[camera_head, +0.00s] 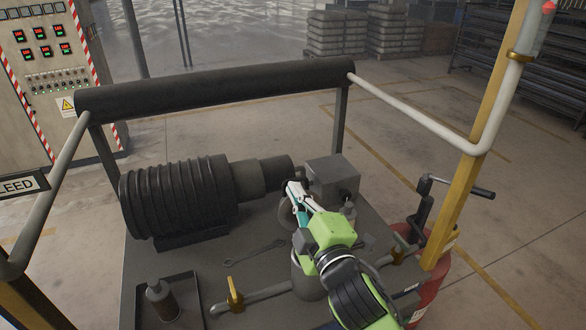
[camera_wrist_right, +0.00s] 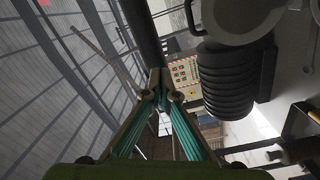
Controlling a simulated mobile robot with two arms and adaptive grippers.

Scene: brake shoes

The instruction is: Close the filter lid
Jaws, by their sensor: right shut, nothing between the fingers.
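The filter (camera_head: 308,283) is a grey cylinder on the metal bench, partly hidden by my right arm. A round grey part that looks like its lid (camera_head: 286,216) stands raised behind my gripper, mostly covered by it. In the right wrist view the round lid (camera_wrist_right: 240,22) shows at the top right, cut off by the frame edge. My right gripper (camera_head: 294,189) is shut and empty, its fingers reaching past the lid's upper part. Its fingertips also show in the wrist view (camera_wrist_right: 161,92), left of the lid. I cannot tell whether they touch it. My left gripper is out of view.
A ribbed dark motor (camera_head: 178,197) lies left of the gripper, with a grey box (camera_head: 332,178) to the right. A wrench (camera_head: 254,254), a yellow-handled valve (camera_head: 234,293) and a tray with a bottle (camera_head: 162,300) occupy the bench front. A padded rail (camera_head: 215,88) runs behind.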

